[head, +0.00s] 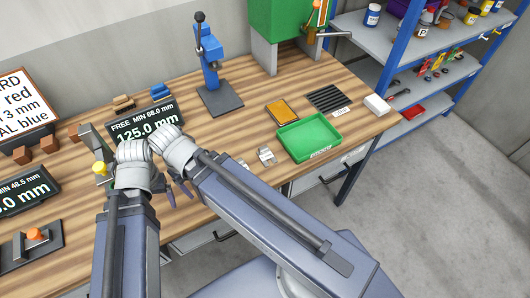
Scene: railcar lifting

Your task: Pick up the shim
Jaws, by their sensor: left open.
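Small silvery metal pieces lie on the wooden bench left of the green tray; one is a bent plate (266,157), another a smaller piece (243,164) partly behind my right arm. They may be shims, but I cannot tell which one is the shim. My left gripper (179,191) is open, with dark fingers over the front of the bench, left of the metal pieces and apart from them. Nothing shows between its fingers. My right arm crosses in front from the lower right; its wrist (176,147) is beside the left wrist, and its fingers cannot be made out.
A green tray (310,137), an orange pad (282,111) and a black slotted plate (328,98) lie on the right. A blue press (211,70) stands behind. A display (143,122) reads 125.0 mm. An orange-knobbed fixture (36,238) stands at lower left.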

